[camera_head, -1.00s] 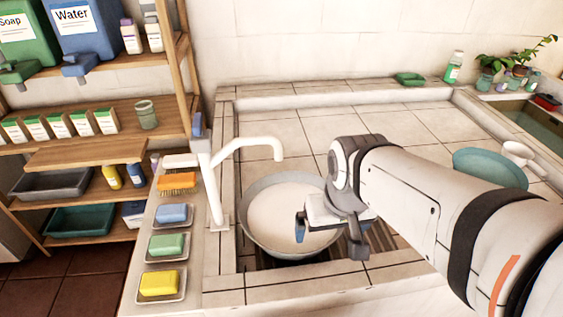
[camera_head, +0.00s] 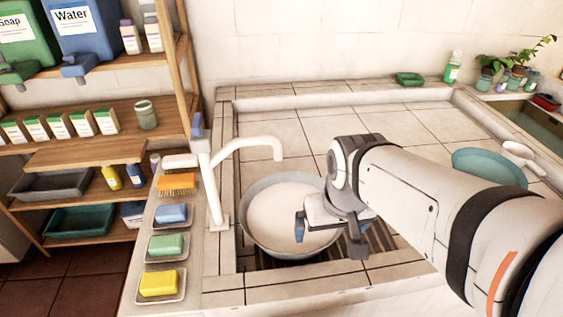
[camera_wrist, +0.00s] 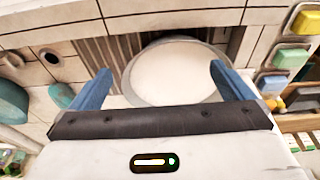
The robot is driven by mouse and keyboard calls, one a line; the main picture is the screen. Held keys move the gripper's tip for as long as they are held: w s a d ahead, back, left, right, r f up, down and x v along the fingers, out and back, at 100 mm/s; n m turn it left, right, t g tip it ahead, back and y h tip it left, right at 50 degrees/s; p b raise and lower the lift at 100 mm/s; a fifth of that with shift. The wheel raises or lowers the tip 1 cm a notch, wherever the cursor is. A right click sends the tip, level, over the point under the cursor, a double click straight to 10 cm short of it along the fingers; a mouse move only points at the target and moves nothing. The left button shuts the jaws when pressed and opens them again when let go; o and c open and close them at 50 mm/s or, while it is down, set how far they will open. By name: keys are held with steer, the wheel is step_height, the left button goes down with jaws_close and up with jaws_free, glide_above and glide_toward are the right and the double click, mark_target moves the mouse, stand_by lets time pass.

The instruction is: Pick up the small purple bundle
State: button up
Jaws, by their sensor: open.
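I make out no small purple bundle in either view. My gripper (camera_head: 328,243) is open and empty over the right side of a round metal basin (camera_head: 258,243). In the wrist view its two blue fingers (camera_wrist: 159,78) stand wide apart, with the basin (camera_wrist: 129,88) showing between and beyond them. The inside of the basin looks pale and even. The gripper and forearm hide part of the basin's right side and the counter behind.
A white tap (camera_head: 247,142) arches over the basin's left. Soap dishes with a yellow bar (camera_head: 159,283), a green bar (camera_head: 166,245) and a blue bar (camera_head: 171,213) line the left ledge. A teal bowl (camera_head: 490,168) stands right. The tiled counter behind is mostly clear.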

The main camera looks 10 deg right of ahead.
steer(key=w+f+n+g+p, duration=0.1)
steer(key=w+f, duration=0.4)
steer(key=w, duration=0.1)
steer(key=w+f+n+p, duration=0.2)
steer(key=w+f, duration=0.3)
steer(key=w, duration=0.2)
steer(key=w+a+f+n+g+p, duration=0.1)
steer(key=w+f+p, duration=0.1)
steer(key=w+f, duration=0.3)
steer(key=shift+w+a+n+g, duration=0.1)
steer(key=shift+w+n+g, duration=0.25)
steer(key=shift+w, duration=0.8)
steer(key=shift+w+f, duration=0.1)
steer(key=shift+f, duration=0.45)
steer(key=f, duration=0.2)
steer(key=f+p, duration=0.1)
steer(key=f, duration=0.4)
steer(key=shift+s+f, duration=0.15)
steer(key=shift+s, duration=0.1)
steer(key=c, duration=1.3)
